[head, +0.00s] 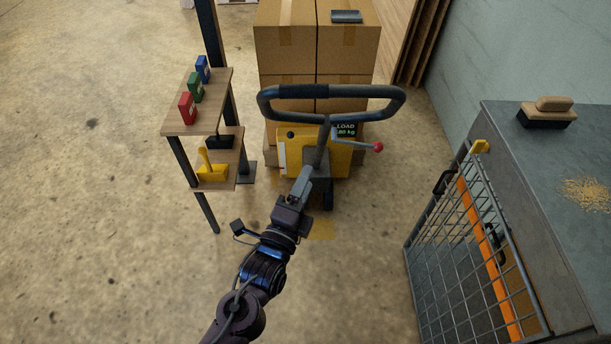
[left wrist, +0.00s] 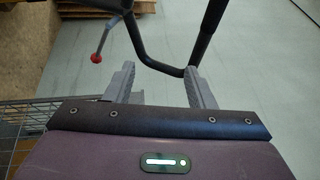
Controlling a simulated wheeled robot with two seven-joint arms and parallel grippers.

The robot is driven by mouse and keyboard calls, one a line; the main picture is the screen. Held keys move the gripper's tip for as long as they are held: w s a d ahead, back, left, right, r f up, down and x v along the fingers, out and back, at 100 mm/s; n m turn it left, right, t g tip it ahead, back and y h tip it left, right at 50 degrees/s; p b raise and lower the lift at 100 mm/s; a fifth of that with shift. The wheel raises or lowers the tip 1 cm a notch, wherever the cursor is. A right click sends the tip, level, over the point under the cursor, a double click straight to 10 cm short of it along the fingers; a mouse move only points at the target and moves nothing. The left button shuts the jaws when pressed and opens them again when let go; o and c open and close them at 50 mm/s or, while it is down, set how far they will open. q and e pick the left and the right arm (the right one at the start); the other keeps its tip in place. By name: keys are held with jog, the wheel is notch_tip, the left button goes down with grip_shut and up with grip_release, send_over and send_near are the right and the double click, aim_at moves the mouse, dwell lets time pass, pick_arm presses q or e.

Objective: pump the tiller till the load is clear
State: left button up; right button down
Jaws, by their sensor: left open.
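The tiller has a black loop handle (head: 332,91) on an upright shaft (head: 322,145), at the front of a yellow pallet truck (head: 293,150). The load is stacked cardboard boxes (head: 287,48) behind it. A small display (head: 346,130) reads "LOAD" with a kg figure too small to read surely. My left gripper (head: 305,182) is open below the loop, near the shaft. In the left wrist view, the black handle bar (left wrist: 150,60) passes at the tips of my open left gripper (left wrist: 160,82); I cannot tell whether they touch. My right gripper is out of view.
A red-knobbed lever (head: 377,146) sticks out right of the shaft. A shelf stand (head: 185,128) with coloured boxes and a yellow-handled tool stands left. A grey bench (head: 555,140) with a wire-mesh gate (head: 460,255) stands right. Floor in front is clear.

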pick_arm(q)
jog(key=shift+w+d+r, duration=0.1)
jog(key=shift+w+d, duration=0.1)
jog(key=shift+w, duration=0.4)
grip_shut()
dwell(1.0)
grip_release()
